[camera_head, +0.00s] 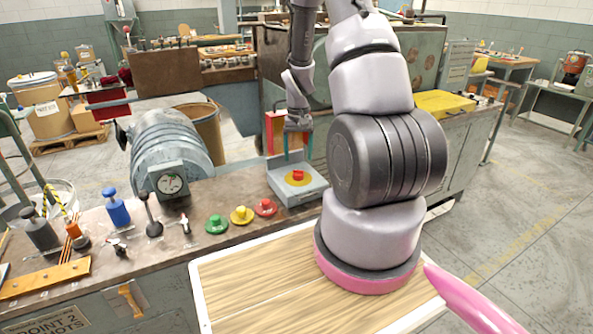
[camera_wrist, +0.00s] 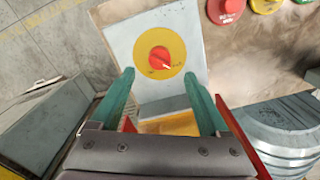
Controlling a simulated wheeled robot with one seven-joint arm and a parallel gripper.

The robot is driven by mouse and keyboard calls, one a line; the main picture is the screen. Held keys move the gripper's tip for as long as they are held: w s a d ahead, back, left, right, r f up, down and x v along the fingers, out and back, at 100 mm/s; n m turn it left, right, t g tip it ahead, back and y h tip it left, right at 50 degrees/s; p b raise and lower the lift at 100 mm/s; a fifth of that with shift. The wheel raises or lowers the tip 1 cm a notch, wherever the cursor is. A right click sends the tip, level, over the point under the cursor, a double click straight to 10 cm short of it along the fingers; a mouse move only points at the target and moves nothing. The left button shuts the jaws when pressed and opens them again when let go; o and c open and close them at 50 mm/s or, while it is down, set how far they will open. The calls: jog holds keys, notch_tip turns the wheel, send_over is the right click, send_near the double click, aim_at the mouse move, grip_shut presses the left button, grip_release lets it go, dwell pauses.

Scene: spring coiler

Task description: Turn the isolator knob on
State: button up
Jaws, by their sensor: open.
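The isolator knob (camera_head: 298,175) is a small red knob on a yellow disc, on top of a light grey box (camera_head: 283,191) at the bench's right end. In the wrist view, the red knob (camera_wrist: 160,58) with a pale pointer mark sits in the yellow disc (camera_wrist: 177,47) on the grey plate. My gripper (camera_head: 298,146) points down above the box, and its green fingers stand apart with nothing between them. In the wrist view, my gripper (camera_wrist: 159,76) shows its two fingertips either side of the lower part of the plate, with the knob just beyond them. No contact shows.
Green (camera_head: 216,223), yellow (camera_head: 241,215) and red (camera_head: 265,208) buttons sit left of the box.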

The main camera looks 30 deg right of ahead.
aim_at(298, 174)
notch_tip(298, 174, down, 7)
jog(key=shift+r, duration=0.2)
grip_shut()
